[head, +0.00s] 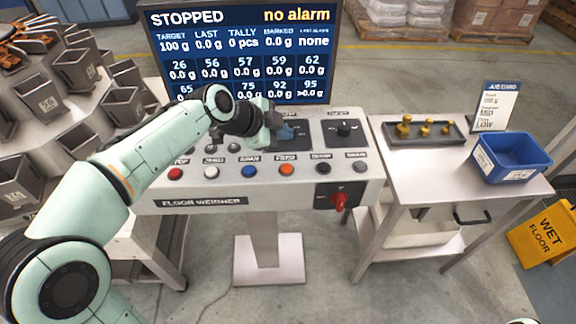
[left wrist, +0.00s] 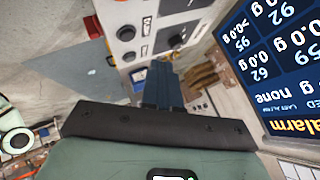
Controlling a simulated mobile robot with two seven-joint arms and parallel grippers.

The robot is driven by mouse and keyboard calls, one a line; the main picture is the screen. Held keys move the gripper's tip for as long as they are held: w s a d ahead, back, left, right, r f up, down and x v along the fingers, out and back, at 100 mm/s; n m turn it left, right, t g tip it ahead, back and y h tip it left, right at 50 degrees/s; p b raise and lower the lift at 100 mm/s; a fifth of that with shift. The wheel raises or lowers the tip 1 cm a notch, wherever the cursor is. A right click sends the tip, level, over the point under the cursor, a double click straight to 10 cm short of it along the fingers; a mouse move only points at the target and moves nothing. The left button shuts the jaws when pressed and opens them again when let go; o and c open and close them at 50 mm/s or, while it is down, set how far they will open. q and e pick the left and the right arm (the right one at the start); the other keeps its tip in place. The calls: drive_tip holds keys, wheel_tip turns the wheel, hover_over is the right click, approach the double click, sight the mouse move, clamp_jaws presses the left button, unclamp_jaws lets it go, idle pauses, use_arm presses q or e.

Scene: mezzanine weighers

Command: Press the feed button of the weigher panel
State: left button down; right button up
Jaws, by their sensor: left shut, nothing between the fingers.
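The weigher panel (head: 270,202) is a grey sloped box marked FLOOR WEIGHER. Its front row has round buttons: red (head: 175,174), white (head: 211,172), blue (head: 249,171), orange (head: 286,169), black (head: 323,168) and grey (head: 359,167). Their labels are too small to read surely, so I cannot tell which is feed. My left gripper (head: 287,132) is shut and empty over the panel's back part, behind the orange button. Contact with the panel cannot be told. In the left wrist view its dark blue fingers (left wrist: 161,85) point at the panel face (left wrist: 148,22). My right gripper is out of view.
A screen (head: 245,50) behind reads STOPPED, no alarm. A black knob (head: 344,129) and red switch (head: 339,202) are on the panel. A side table at right bears brass weights (head: 404,127) and a blue bin (head: 512,157). Weigher buckets (head: 75,70) stand left.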

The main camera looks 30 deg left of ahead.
use_arm(q)
drive_tip(key=b, duration=0.6)
hover_over(284, 170)
wheel_tip(284, 170, down, 8)
drive_tip(key=shift+f, duration=0.15)
drive_tip(key=shift+f+b, duration=0.35)
drive_tip(key=shift+f, duration=0.1)
idle(1.5)
drive_tip(key=shift+f+b, duration=0.3)
drive_tip(key=shift+b, duration=0.35)
